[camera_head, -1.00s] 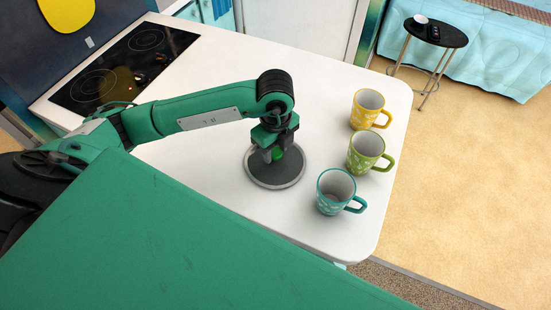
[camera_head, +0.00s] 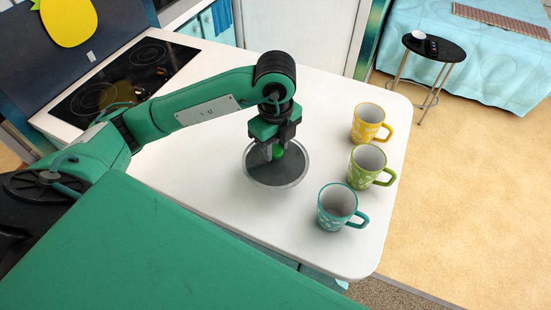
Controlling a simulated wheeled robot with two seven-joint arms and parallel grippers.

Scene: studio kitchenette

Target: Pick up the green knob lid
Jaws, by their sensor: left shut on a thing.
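The green knob lid (camera_head: 290,180) is a round grey lid with a lighter rim and a green knob (camera_head: 277,152) at its middle. My left gripper (camera_head: 275,153) points down and is shut on the green knob. The lid's disc is below the fingers, over the white counter, and its far edge is partly hidden by the gripper. I cannot tell for sure how far it is above the counter. My right gripper is not in view.
Yellow (camera_head: 367,124), green (camera_head: 367,168) and teal (camera_head: 338,207) mugs stand in a row to the right of the lid on the white counter (camera_head: 215,180). A black cooktop (camera_head: 125,82) is at the back left. The counter's right edge lies just past the mugs.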

